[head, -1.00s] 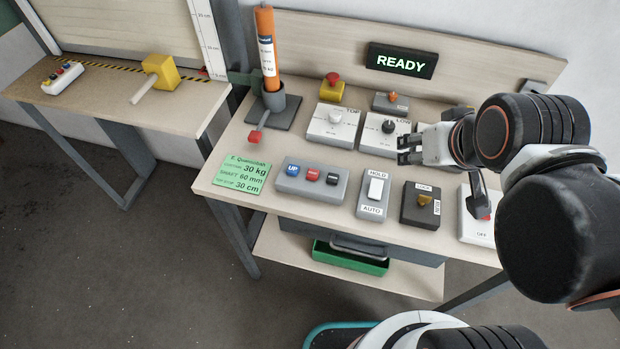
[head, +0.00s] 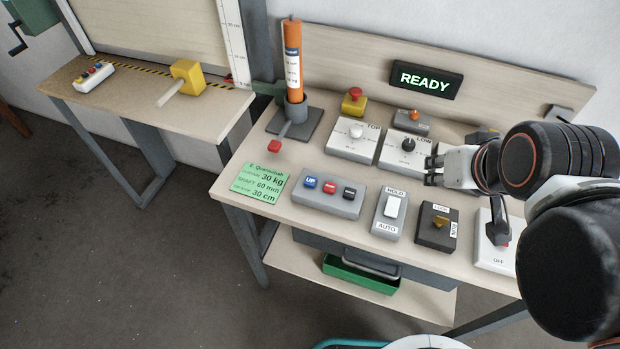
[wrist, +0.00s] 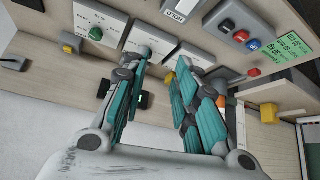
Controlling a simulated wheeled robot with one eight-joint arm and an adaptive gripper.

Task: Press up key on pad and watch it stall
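A grey pad (head: 328,201) with a blue UP key (head: 310,182), a red key (head: 330,187) and a black key (head: 349,193) lies near the front of the bench. The pad also shows at the upper right of the wrist view (wrist: 238,18). My gripper (head: 433,170) is above the bench, to the right of the pad and well apart from it. Its teal fingers (wrist: 162,64) are spread with nothing between them. A lit display (head: 426,80) reads READY. An orange cylinder (head: 293,60) stands upright in a grey holder at the back left.
A HOLD/AUTO switch (head: 377,217), a LOCK/RUN switch (head: 426,236) and a lever box (head: 492,258) line the front right. Dial plates marked TOP (head: 345,147) and LOW (head: 396,160) lie behind. A green card (head: 258,184) is left of the pad. Another button box (head: 84,82) sits on the left table.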

